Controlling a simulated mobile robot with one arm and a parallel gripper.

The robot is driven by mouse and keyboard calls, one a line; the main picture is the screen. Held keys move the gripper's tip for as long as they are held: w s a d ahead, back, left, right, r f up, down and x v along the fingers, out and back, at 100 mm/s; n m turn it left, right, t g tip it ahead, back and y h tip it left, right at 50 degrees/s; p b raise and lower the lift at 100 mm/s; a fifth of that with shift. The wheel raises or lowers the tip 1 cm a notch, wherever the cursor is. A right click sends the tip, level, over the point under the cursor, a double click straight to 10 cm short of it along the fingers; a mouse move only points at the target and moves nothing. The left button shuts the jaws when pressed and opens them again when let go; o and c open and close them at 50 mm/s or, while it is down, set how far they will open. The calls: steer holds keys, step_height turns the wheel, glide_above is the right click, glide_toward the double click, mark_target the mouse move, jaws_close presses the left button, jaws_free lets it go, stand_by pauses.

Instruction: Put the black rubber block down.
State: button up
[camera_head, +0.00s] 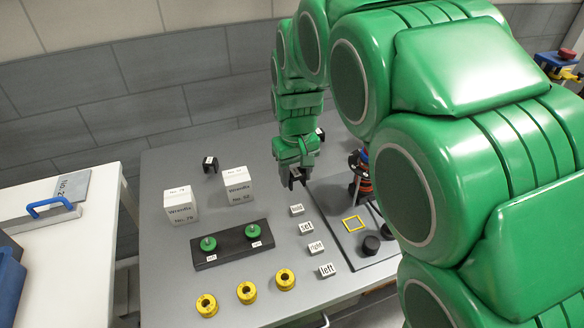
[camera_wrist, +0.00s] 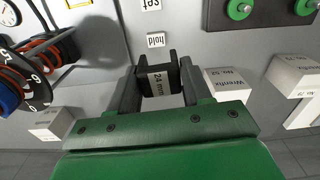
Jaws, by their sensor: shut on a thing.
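The black rubber block (camera_wrist: 161,82), with a pale "24 mm" label on its face, sits between the two fingers of my gripper (camera_wrist: 160,90) in the wrist view. My gripper is shut on it. In the head view, my gripper (camera_head: 294,178) hangs over the grey table (camera_head: 255,290), behind the "hold" tile (camera_head: 297,209) and left of the stand with red and black parts (camera_head: 362,182). The block is small and partly hidden by the fingers there. I cannot tell its exact height above the table.
White Wrenfix boxes (camera_head: 180,206) (camera_head: 238,189) and a black labelled piece (camera_head: 210,164) stand to the left. A black bar (camera_head: 231,246) holds green discs. Yellow rings (camera_head: 247,292) lie in front. A dark plate (camera_head: 333,211) bears a yellow square outline (camera_head: 353,223) and a black knob (camera_head: 371,245).

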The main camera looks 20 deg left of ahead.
steer(key=w+a+r, duration=0.1)
steer(key=w+a, duration=0.3)
steer(key=a, duration=0.9)
steer(key=shift+m, duration=0.4)
steer(key=w+a+f, duration=0.8)
steer(key=a, duration=0.1)
steer(key=shift+w, duration=0.2)
steer(key=shift+w+a+f, duration=0.3)
steer(key=shift+f, duration=0.15)
steer(key=shift+w, duration=0.1)
steer(key=shift+w+a+f, duration=0.15)
steer(key=shift+a+f, duration=0.05)
steer(key=shift+f, duration=1.75)
